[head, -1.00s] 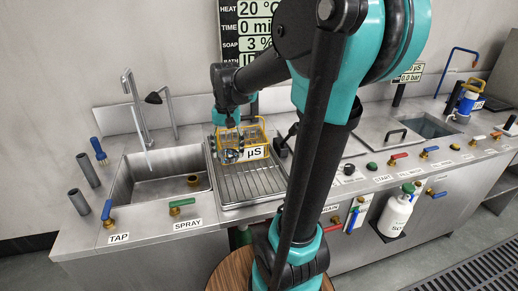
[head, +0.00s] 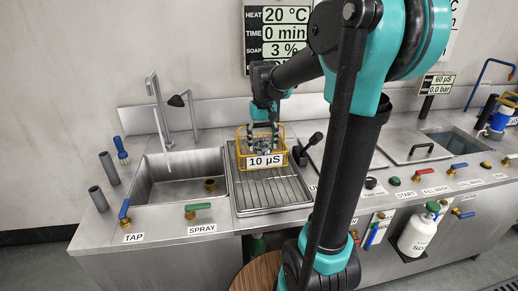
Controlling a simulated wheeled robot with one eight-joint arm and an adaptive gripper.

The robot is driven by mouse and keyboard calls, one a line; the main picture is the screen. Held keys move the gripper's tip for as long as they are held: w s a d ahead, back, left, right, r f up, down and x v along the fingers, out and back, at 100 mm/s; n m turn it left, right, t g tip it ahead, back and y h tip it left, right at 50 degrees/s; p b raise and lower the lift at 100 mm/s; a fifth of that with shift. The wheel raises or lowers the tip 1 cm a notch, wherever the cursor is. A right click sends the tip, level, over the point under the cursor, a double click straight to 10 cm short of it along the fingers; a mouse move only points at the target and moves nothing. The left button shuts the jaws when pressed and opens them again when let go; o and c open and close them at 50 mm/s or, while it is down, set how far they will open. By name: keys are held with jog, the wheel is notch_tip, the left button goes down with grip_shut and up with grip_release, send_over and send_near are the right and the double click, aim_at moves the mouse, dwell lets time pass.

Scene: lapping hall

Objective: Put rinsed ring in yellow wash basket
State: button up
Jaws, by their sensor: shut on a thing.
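The yellow wash basket (head: 240,152) stands on the ribbed drainboard right of the sink, with a white "10 µS" label across its front. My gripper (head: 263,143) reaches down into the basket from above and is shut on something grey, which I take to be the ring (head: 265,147). The ring is small and partly hidden by the fingers and the basket wires. I cannot tell whether it touches the basket floor.
The sink (head: 178,182) with running tap (head: 155,110) lies left of the drainboard (head: 270,190). A black lever (head: 308,148) stands right of the basket. Several coloured valve handles line the front edge, including a blue one (head: 125,208) and a green one (head: 197,207).

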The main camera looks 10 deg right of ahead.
jog(key=w, duration=0.8)
jog(key=shift+s+f, duration=0.15)
jog(key=shift+f, duration=1.6)
jog(key=shift+s+f, duration=0.1)
jog(key=shift+f, duration=1.65)
jog(key=shift+f, duration=0.55)
jog(key=o, duration=1.4)
jog(key=shift+s, duration=0.1)
jog(key=shift+o, duration=0.2)
jog(key=shift+r, duration=0.35)
notch_tip(320, 180, up, 12)
jog(key=shift+r, duration=0.2)
